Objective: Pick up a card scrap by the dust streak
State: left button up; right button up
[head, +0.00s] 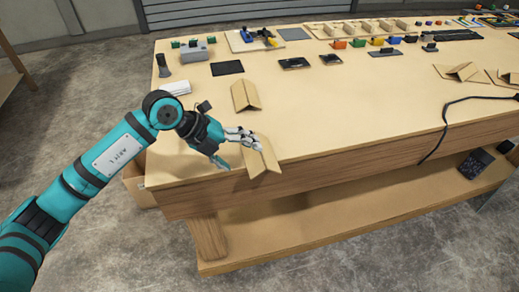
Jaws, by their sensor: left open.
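A folded card scrap (267,157) lies at the front edge of the table, with its near end reaching the edge. My left gripper (242,152) is open just to its left. One finger overlaps the scrap's upper part in the picture, and I cannot tell if they touch. A second folded card scrap (245,95) lies farther back. More brown card pieces (461,72) lie at the right of the table. I cannot make out a dust streak. My right gripper is out of view.
The wooden table (340,110) has clear room in its middle. A dark pad (227,68), a white block (176,87) and small dark devices (294,63) stand behind. A black cable (448,108) hangs over the front edge at right. A lower shelf (330,222) runs below.

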aim_at(255, 164)
pick_arm(q)
jog(key=shift+d+f+p, duration=0.4)
jog(key=shift+d+p, duration=0.05)
jog(key=shift+d, duration=0.05)
jog(key=p+x, duration=0.1)
jog(key=x, duration=0.2)
jog(key=shift+w+d+f, duration=0.1)
jog(key=shift+d+f, duration=0.1)
jog(key=shift+f, duration=0.05)
jog(key=shift+d+f, duration=0.2)
jog(key=shift+f, duration=0.1)
jog(key=shift+a, duration=0.1)
jog(key=c, duration=0.9)
